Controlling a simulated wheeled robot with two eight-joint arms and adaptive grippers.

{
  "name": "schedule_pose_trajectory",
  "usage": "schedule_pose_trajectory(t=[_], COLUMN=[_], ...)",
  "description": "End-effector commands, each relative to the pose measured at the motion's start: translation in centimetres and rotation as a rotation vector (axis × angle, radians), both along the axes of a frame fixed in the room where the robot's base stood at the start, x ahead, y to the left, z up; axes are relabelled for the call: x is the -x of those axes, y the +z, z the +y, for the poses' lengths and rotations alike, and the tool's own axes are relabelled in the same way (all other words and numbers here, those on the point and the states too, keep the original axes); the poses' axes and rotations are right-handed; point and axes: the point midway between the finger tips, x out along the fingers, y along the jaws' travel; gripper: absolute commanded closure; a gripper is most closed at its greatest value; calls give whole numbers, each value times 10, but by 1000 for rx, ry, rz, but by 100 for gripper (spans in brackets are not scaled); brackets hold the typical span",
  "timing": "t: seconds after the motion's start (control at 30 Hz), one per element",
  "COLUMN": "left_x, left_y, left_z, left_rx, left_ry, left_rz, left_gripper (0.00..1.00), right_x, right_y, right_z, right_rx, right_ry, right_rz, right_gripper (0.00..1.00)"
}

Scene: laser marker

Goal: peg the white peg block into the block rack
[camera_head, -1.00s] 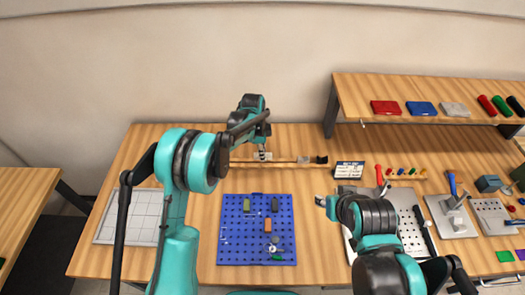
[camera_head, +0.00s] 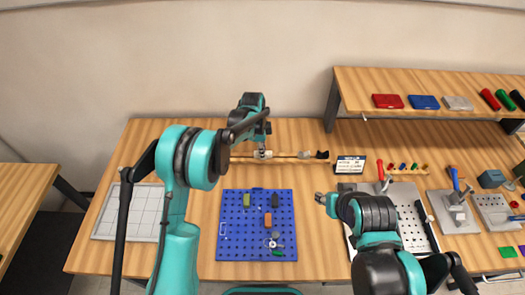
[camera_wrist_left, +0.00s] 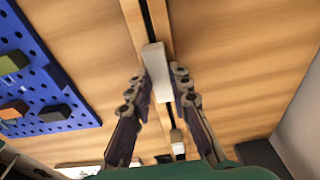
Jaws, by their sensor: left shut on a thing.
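The white peg block (camera_wrist_left: 157,72) sits between the fingers of my left gripper (camera_wrist_left: 158,93) in the left wrist view, by the dark slot of the wooden rail. In the head view my left gripper (camera_head: 263,154) is at the rail behind the blue board, shut on this block; the block is small and partly hidden there. The block rack appears to be the blue perforated board (camera_head: 232,250), with olive, dark and orange blocks and a white outline at its left side. My right gripper (camera_head: 327,200) is right of the board, too small to tell its opening.
The wooden slotted rail (camera_head: 240,160) also carries another pale piece (camera_head: 303,155) and a black piece (camera_head: 322,155). A white gridded tray (camera_head: 110,222) lies at left. A small sign (camera_head: 350,165) stands right of the rail.

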Motion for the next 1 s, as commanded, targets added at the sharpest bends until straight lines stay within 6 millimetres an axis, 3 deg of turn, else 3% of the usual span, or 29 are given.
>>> schedule_pose_trajectory(t=[0.47, 0.5, 0.57, 0.87, 1.0], left_x=[0, 0, 0, 0, 0], left_y=[-8, -7, -7, -6, 4], left_z=[0, 0, 0, 0, 1], left_rx=[0, 0, 0, 0, 0], left_ry=[0, 0, 0, 0, 0], left_rz=[0, 0, 0, 0, 0], left_gripper=[100, 73, 57, 57, 57], right_x=[0, 0, 0, 0, 0], right_y=[-7, -6, -6, -6, -6], right_z=[0, 0, 0, 0, 0], right_rx=[0, 0, 0, 0, 0], right_ry=[0, 0, 0, 0, 0], right_rz=[0, 0, 0, 0, 0], right_gripper=[60, 60, 60, 60, 60])
